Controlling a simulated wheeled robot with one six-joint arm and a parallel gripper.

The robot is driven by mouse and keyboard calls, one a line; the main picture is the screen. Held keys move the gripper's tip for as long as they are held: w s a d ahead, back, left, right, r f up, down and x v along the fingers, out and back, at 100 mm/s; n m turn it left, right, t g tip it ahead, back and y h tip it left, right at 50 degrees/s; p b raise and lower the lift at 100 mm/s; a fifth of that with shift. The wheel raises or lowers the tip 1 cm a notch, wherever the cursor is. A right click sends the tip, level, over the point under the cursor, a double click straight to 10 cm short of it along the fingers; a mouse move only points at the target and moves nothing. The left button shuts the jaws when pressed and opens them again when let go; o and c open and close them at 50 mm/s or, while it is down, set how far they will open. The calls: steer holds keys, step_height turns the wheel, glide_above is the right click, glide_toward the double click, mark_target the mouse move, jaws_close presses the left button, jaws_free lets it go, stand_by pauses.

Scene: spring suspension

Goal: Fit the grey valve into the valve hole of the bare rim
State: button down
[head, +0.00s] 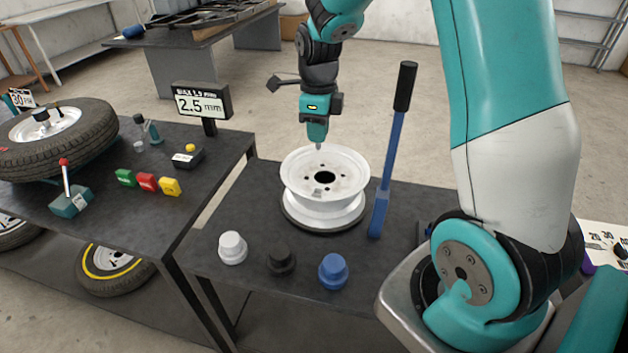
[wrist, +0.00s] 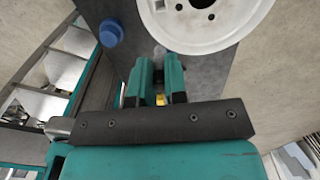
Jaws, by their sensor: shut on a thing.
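The bare white rim (head: 347,172) lies flat on a dark round support on the middle table, with a central bore and several smaller holes. My gripper (head: 318,139) points down over the rim's far left side. It is shut on the grey valve (head: 319,147), a small pale tip below the fingers. In the wrist view my gripper (wrist: 160,75) has the valve (wrist: 160,52) between its fingertips, apart from the rim's edge (wrist: 215,40) in the picture. I cannot make out which hole is the valve hole, nor whether the valve touches the rim.
White (head: 232,247), black (head: 281,258) and blue (head: 333,270) knobs stand along the near table edge. The left table holds a tyred wheel (head: 85,140), coloured blocks and a 2.5 mm display (head: 202,103).

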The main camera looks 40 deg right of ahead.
step_height(320, 180, down, 15)
steer(key=p, duration=0.2)
steer(key=shift+r+p, duration=0.15)
steer(key=shift+p, duration=0.2)
steer(key=c, duration=1.4)
jaws_free()
steer(key=shift+s, duration=0.1)
